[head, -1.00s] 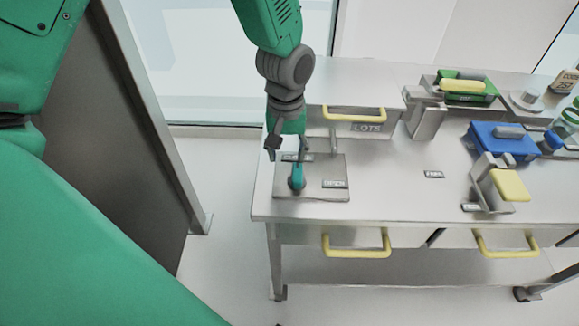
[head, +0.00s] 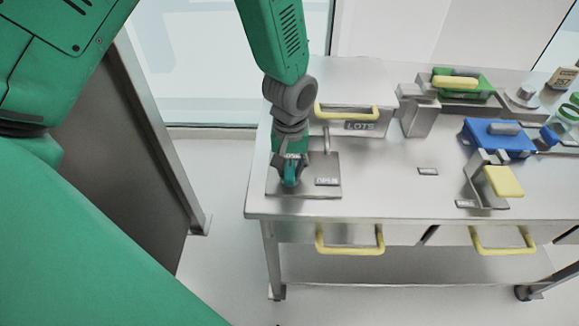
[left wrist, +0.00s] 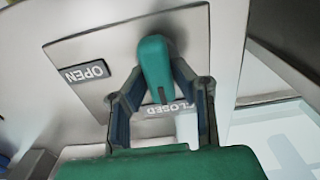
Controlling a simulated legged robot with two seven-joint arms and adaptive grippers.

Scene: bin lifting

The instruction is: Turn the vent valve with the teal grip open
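The vent valve's teal grip (head: 291,174) stands on a grey metal plate (head: 325,168) at the bench's left end. In the left wrist view the teal grip (left wrist: 154,68) has its near end by the CLOSED label (left wrist: 165,108). The OPEN label (left wrist: 84,72) lies to the left. My left gripper (head: 289,168) is down over the valve. In the left wrist view its two fingers (left wrist: 158,72) lie on either side of the grip, tips against it, so it looks shut on it. My right gripper is not in view.
A metal box with a yellow handle and LOTS label (head: 360,126) stands behind the plate. A grey block (head: 420,115), a green case (head: 478,82), a blue case (head: 500,136) and a yellow pad (head: 503,181) are to the right.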

